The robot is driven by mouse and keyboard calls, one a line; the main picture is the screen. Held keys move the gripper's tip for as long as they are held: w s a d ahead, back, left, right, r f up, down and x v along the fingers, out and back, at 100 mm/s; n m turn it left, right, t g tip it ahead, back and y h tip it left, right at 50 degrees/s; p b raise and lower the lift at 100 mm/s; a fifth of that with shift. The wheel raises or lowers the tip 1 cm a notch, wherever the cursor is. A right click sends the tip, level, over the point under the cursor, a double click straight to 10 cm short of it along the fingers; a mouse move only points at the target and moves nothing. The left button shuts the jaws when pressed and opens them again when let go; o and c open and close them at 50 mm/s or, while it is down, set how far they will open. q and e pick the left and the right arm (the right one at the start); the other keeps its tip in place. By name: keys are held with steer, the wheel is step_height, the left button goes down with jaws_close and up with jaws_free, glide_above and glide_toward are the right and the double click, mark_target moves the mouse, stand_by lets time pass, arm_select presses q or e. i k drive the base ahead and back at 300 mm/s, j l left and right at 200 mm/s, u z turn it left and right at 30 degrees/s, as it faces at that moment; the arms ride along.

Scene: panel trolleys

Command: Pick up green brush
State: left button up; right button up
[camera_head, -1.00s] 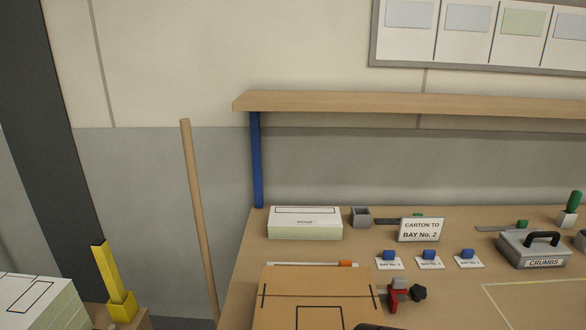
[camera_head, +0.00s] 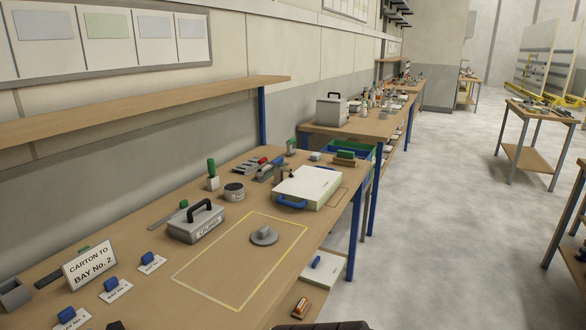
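Neither gripper can be made out. Only a dark shape shows at the bottom edge, and I cannot tell what it is.
A white case with a blue handle (camera_head: 308,187) lies just in front of the green-topped brush. A grey labelled box (camera_head: 195,222), a round tin (camera_head: 234,192) and a grey disc (camera_head: 264,236) stand nearby. Open floor (camera_head: 430,240) lies to the right of the bench.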

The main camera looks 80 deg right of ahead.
mark_target(211, 162)
steer(key=z, duration=1.95)
steer(key=i+l+u, duration=0.15)
steer(key=u, duration=0.3)
steer(key=i+l+u, duration=0.1)
steer(key=l+u, duration=0.65)
steer(key=u, duration=0.15)
